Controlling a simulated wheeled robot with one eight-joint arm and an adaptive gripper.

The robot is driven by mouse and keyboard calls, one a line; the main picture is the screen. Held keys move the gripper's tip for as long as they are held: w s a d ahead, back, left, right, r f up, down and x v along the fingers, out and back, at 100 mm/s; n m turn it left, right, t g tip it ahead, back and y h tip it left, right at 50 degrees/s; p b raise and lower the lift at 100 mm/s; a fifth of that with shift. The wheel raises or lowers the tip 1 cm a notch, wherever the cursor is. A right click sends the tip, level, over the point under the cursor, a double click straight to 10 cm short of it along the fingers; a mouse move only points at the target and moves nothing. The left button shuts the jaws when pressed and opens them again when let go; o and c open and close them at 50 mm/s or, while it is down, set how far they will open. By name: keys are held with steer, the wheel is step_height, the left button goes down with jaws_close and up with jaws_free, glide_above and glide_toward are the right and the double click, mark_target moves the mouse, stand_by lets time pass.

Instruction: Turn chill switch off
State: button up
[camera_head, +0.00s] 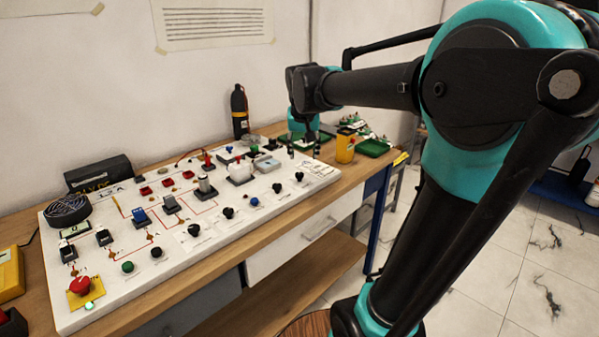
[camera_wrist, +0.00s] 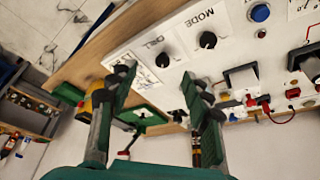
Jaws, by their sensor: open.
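A black rotary knob (camera_wrist: 162,60) with a short label, too small to read surely, sits near the end of the white panel (camera_wrist: 180,38) in the wrist view. It appears to be the knob (camera_head: 299,176) at the panel's right end in the head view. Beside it is a black knob marked MODE (camera_wrist: 208,40). I cannot tell for sure which control is the chill switch. My gripper (camera_wrist: 158,85) is open and empty, its two fingers apart. In the head view my gripper (camera_head: 303,143) hangs over the panel's far right end, apart from these knobs.
The panel carries several other switches, a blue button (camera_head: 254,201) and a red emergency button (camera_head: 79,285). A yellow container (camera_head: 345,146) and a green tray (camera_head: 373,148) stand right of the panel. A black bottle (camera_head: 240,112) stands behind it.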

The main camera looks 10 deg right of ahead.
mark_target(300, 174)
step_height(300, 174, up, 4)
steer(key=w+a, duration=0.1)
steer(key=w, duration=0.1)
steer(key=x, duration=1.7)
steer(key=shift+w+f, duration=0.2)
jaws_close()
